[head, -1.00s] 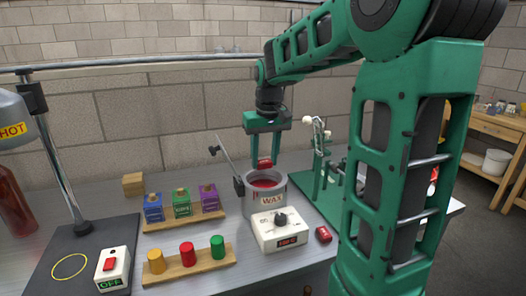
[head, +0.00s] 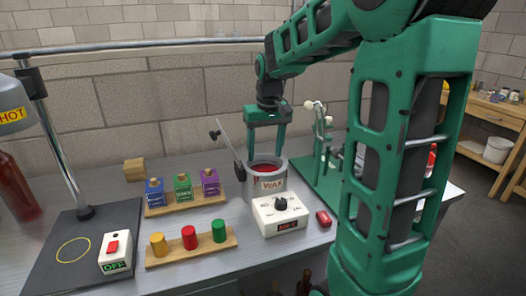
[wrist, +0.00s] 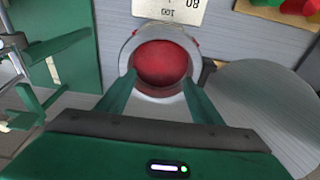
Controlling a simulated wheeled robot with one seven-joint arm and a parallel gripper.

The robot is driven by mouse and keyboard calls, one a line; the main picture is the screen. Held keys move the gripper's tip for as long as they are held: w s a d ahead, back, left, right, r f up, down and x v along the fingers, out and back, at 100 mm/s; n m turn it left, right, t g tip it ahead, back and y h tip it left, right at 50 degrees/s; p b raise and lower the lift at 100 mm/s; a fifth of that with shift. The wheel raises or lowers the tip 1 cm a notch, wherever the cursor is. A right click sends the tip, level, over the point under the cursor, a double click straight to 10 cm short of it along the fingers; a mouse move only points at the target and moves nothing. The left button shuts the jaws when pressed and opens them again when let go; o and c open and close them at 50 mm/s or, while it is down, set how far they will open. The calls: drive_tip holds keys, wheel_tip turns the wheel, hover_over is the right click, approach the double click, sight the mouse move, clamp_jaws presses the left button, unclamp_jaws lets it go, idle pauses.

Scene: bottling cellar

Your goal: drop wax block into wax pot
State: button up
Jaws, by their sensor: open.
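I cannot make out a separate block in the red wax.
The pot's tilted lid (head: 229,150) stands close on its left. A green stand (head: 322,165) is close on the right.

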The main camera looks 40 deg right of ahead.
wheel_tip(320, 180, up, 11)
drive_tip(key=s, duration=0.1)
drive_tip(key=shift+s+a+f, duration=0.2)
drive_tip(key=shift+a, duration=0.05)
idle(0.8)
drive_tip(key=s+a+f+m+g, duration=0.1)
drive_tip(key=s+f, duration=0.7)
drive_tip(key=s, duration=0.5)
drive_tip(key=s+a+f+m+g, duration=0.1)
drive_tip(key=s+f+m, duration=0.1)
drive_tip(key=s+f, duration=0.6)
drive_tip(key=s, duration=0.5)
drive_tip(key=shift+s+f+y, duration=0.25)
drive_tip(key=shift+s+y, duration=0.05)
drive_tip(key=shift+s, duration=0.1)
drive_tip(key=shift+a, duration=0.1)
drive_tip(key=shift+w+f, duration=0.2)
drive_tip(key=shift+w, duration=0.4)
